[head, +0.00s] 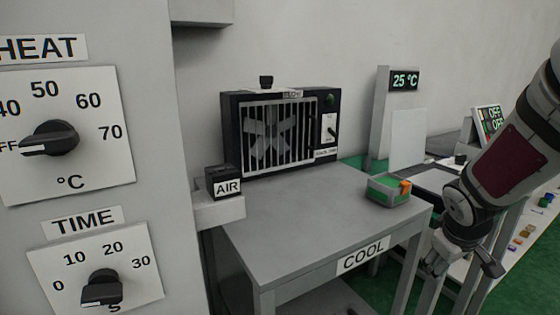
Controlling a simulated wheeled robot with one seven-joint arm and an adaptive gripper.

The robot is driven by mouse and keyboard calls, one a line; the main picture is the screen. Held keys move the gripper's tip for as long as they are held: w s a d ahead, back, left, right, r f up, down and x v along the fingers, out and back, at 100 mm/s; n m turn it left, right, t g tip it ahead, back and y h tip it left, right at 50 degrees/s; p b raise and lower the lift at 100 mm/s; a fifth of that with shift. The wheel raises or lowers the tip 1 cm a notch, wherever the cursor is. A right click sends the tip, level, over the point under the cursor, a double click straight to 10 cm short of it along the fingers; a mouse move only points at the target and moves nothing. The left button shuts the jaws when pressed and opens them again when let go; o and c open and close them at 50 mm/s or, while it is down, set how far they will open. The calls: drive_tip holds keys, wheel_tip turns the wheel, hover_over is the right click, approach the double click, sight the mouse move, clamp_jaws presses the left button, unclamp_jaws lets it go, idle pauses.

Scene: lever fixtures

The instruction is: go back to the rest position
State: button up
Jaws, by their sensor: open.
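My gripper (462,257) hangs at the lower right of the head view, at the end of my arm. It is in front of the right edge of the grey COOL table (300,228) and holds nothing that I can see. Its fingers are apart. The rest position itself is not marked in this view.
The cabinet with HEAT dial (50,138) and TIME dial (101,289) fills the left. A fan box (280,130) stands at the COOL table's back, near the AIR box (224,183). A green-grey tray (387,190) is at its right edge. A 25 °C display (404,80) stands behind.

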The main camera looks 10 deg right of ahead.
drive_tip(key=s+a+r+m+g+y, duration=0.15)
drive_tip(key=s+a+r, duration=0.25)
drive_tip(key=s+a, duration=0.85)
drive_tip(key=s+a+r+g+y, duration=0.25)
drive_tip(key=s+a+r, duration=0.25)
drive_tip(key=s+a, duration=0.75)
wheel_tip(320, 180, up, 25)
drive_tip(key=t+p, duration=0.4)
drive_tip(key=p, duration=1.9)
drive_tip(key=shift+d+y+p, duration=0.3)
drive_tip(key=shift+f, duration=0.1)
